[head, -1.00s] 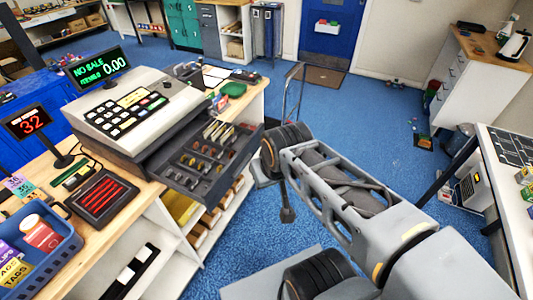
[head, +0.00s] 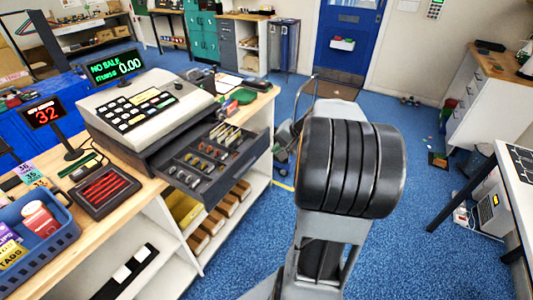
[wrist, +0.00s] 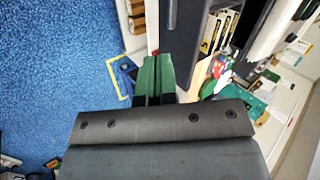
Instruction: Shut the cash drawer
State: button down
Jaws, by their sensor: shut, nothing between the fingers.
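The cash drawer (head: 238,172) sticks out open from under the grey cash register (head: 145,103) on the wooden counter. Coins and banknotes show in its compartments. In the wrist view, my gripper (wrist: 157,62) shows two green fingers held together, with nothing between them. A long dark panel (wrist: 184,38), seemingly the drawer's front, lies just right of the fingertips. I cannot tell whether they touch it. In the head view my thick black arm joint stands right of the drawer and hides the gripper.
Open shelves with small cartons (head: 215,222) lie under the counter (head: 115,203). A hand truck (head: 290,125) stands behind my arm. A white table (head: 515,185) is at the right.

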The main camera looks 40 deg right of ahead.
jog(key=d+f+m+t, duration=0.2)
jog(key=d, duration=0.5)
jog(key=p, duration=0.2)
send_near(261, 150)
jog(key=x, duration=0.3)
jog(key=f+x, duration=0.1)
jog(key=x, duration=0.1)
jog(key=shift+s+f, duration=0.15)
jog(key=shift+s, duration=0.1)
jog(key=shift+w+a+f, duration=0.1)
jog(key=shift+w+a, duration=0.15)
jog(key=shift+w, duration=0.5)
jog(key=shift+w, duration=0.1)
